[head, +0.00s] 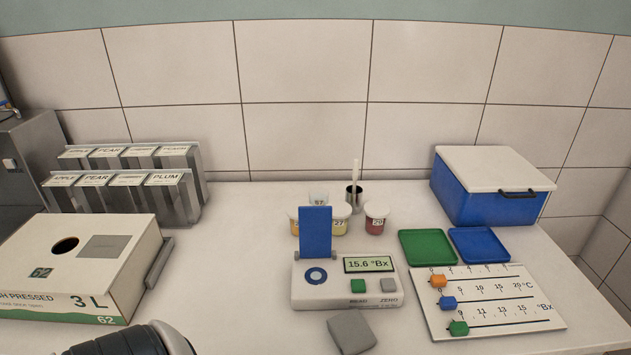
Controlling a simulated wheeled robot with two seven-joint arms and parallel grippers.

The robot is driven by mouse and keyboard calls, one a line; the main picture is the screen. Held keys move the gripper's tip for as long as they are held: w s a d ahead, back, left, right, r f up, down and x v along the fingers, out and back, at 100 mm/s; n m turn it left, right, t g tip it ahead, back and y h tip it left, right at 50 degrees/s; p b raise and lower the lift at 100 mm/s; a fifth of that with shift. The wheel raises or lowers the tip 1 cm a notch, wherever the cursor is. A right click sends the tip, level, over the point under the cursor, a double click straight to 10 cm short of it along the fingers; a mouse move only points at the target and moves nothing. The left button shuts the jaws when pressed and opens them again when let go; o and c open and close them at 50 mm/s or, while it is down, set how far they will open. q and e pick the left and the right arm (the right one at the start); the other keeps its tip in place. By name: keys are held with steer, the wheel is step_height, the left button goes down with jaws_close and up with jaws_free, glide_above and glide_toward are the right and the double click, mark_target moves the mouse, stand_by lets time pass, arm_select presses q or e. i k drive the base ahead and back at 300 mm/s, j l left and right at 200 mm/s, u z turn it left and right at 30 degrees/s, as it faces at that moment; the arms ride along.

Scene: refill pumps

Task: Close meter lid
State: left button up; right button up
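The meter (345,292) is a white box near the middle of the table. Its blue lid (315,233) stands upright on a hinge at the back left of the body. In front of the raised lid, the round blue-ringed well (316,276) is uncovered. The meter's display (368,264) reads 15.6 °Bx, with a green button (358,286) and a grey button (388,285) below it. A dark rounded part of my own arm shows at the bottom left. Neither gripper's fingertips are in view.
Small cups, one with red content (375,218), stand behind the meter near a metal holder (354,195). A grey pad (351,332) lies in front. A slider board (492,303), green tray (428,247), blue tray (479,245) and cooler box (490,187) are right; a carton (85,270) and label rack (128,183) left.

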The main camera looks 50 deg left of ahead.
mark_target(314, 222)
steer(key=u, duration=1.45)
